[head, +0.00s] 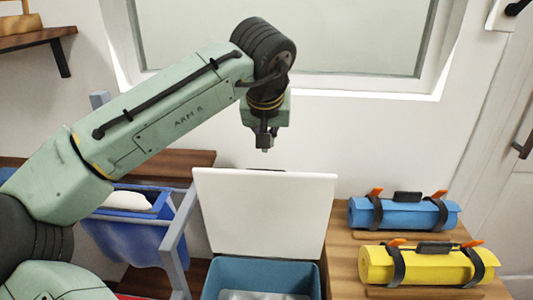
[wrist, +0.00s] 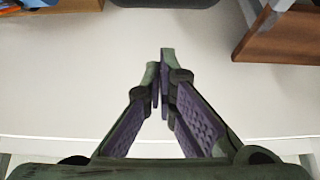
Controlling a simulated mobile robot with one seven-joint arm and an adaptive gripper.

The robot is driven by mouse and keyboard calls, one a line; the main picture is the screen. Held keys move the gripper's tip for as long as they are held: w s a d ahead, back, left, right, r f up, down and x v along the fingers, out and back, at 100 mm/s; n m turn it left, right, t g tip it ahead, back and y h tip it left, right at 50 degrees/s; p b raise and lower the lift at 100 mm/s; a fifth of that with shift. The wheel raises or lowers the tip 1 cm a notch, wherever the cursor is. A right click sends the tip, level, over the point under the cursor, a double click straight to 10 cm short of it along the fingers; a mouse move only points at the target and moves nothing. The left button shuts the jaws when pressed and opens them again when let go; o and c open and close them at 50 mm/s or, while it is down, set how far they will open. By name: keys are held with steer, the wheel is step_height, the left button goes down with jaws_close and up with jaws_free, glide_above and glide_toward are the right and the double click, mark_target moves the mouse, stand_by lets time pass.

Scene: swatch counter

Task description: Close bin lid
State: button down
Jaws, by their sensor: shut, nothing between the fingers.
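The bin has a teal-blue body (head: 262,276) at the bottom middle of the head view. Its white lid (head: 264,212) stands open, nearly upright, at the back of the bin. My gripper (head: 265,149) points down just above the lid's top edge in the head view, with a small gap in the picture. Whether it is in front of or behind the lid is hard to tell. In the wrist view my gripper (wrist: 160,62) has its fingertips together with nothing between them. A pale surface lies beyond them; I cannot tell whether it is the lid.
A blue roll (head: 405,215) and a yellow roll (head: 425,267), both strapped, lie on a wooden counter (head: 341,262) right of the bin. A blue fabric holder (head: 128,240) on a grey frame stands left. A window (head: 340,35) is behind. A wooden piece (wrist: 283,35) shows upper right in the wrist view.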

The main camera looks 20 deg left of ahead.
steer(key=f+p, duration=0.1)
steer(key=f, duration=0.1)
steer(key=s+f+p, duration=0.1)
steer(key=f, duration=0.1)
steer(key=shift+d+f, duration=0.1)
steer(key=shift+f, duration=0.1)
stand_by(0.3)
